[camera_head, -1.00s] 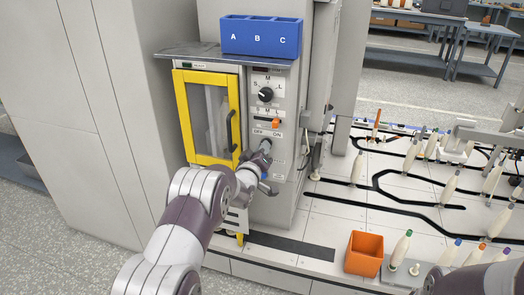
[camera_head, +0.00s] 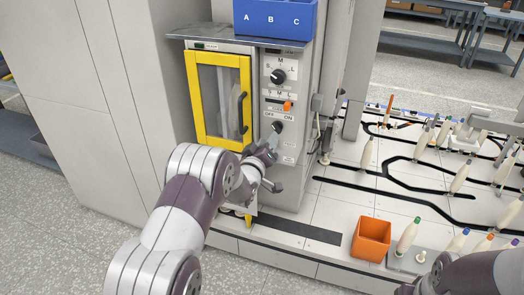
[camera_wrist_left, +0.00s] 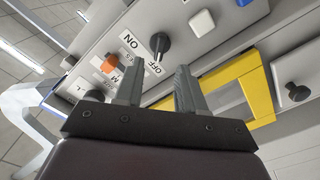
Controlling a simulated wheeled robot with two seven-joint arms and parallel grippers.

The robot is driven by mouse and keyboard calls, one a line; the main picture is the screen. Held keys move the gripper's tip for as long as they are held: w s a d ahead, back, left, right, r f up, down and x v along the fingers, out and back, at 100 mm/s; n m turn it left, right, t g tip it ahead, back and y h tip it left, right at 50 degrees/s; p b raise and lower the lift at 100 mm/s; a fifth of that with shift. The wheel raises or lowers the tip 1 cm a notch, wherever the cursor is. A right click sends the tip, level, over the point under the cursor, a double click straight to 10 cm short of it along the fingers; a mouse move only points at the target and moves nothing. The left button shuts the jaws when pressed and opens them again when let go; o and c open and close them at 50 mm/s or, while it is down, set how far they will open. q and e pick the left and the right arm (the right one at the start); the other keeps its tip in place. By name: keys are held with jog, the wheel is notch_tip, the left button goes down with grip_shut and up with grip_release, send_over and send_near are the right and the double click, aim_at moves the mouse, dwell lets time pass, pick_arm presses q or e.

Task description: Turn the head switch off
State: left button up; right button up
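The head switch (camera_head: 278,127) is a black rotary knob under OFF and ON labels on the grey machine's panel. In the left wrist view the knob (camera_wrist_left: 161,43) shows whole beside its labels, which appear turned over, with its bar towards the OFF side. My left gripper (camera_head: 273,166) is just in front of and below the switch in the head view, one finger close under it. In the left wrist view the gripper's two fingers (camera_wrist_left: 158,82) are spread, with nothing between them. The knob lies beyond the tips, apart from them.
An orange slider (camera_head: 288,106) and an S-M-L dial (camera_head: 278,76) sit above the switch. The yellow-framed door (camera_head: 197,105) is left of it. Blue bins marked A, B, C (camera_head: 270,18) stand on top. An orange bin (camera_head: 371,240) is at lower right.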

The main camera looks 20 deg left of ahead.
pick_arm(q)
jog(key=s, duration=0.7)
jog(key=shift+a+f, duration=0.1)
jog(key=shift+a, duration=0.05)
